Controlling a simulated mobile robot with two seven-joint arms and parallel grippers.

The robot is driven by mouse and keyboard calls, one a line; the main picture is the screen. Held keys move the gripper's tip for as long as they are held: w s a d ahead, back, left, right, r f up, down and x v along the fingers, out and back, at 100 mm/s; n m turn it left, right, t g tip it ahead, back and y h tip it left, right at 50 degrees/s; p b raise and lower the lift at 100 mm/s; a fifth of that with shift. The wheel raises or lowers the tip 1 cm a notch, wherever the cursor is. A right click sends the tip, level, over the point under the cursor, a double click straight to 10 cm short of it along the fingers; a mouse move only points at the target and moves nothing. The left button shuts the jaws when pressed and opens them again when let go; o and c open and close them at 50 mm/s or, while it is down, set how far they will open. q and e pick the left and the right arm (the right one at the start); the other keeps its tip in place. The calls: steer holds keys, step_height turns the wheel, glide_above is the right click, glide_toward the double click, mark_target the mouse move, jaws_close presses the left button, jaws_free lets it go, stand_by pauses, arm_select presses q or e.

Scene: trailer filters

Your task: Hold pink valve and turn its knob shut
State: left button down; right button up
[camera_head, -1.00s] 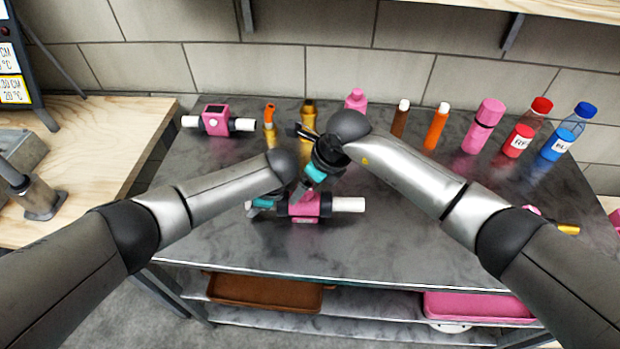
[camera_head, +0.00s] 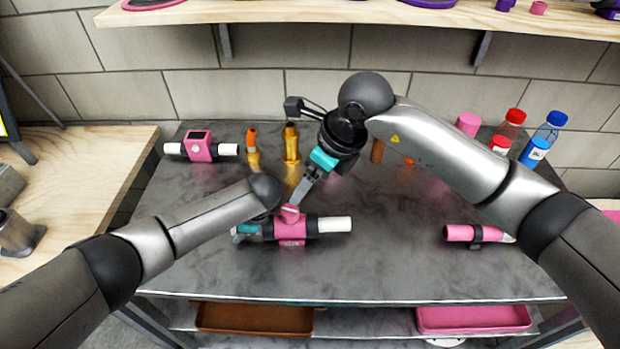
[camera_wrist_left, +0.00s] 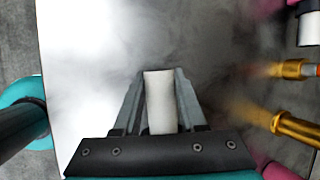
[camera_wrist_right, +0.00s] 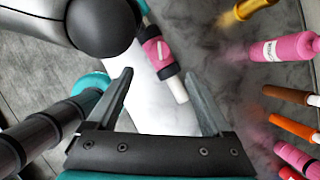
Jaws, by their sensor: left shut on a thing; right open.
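The pink valve (camera_head: 291,236), with black collars and a white pipe end on its right, lies on the dark table in the head view. Its pink knob (camera_head: 291,211) sticks up on top. My left gripper (camera_head: 264,231) is at the valve's left end, and the left wrist view shows it shut on a white pipe end (camera_wrist_left: 160,100). My right gripper (camera_head: 303,192) is open above the knob, its fingers pointing down. The right wrist view shows the valve (camera_wrist_right: 156,50) ahead, beyond the open fingers; the knob is hard to make out there.
A pink device with white pipe ends (camera_head: 199,147) lies at the back left. Brass-coloured fittings (camera_head: 291,145) stand behind the valve, bottles (camera_head: 545,137) at the back right. A pink cylinder (camera_head: 460,233) lies at right. The table's front middle is clear.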

mark_target(290, 210)
steer(key=shift+w, duration=0.1)
steer(key=w+a+f+n, duration=0.1)
steer(key=f, duration=0.2)
steer(key=a+f+n+g, duration=0.1)
steer(key=f+n, duration=0.1)
steer(key=f, duration=0.2)
steer(key=w+a+f+n, duration=0.1)
steer(key=f, duration=0.3)
steer(key=shift+w+a+g+y, duration=0.3)
steer(key=shift+a, duration=0.1)
stand_by(0.3)
jaws_close()
stand_by(0.7)
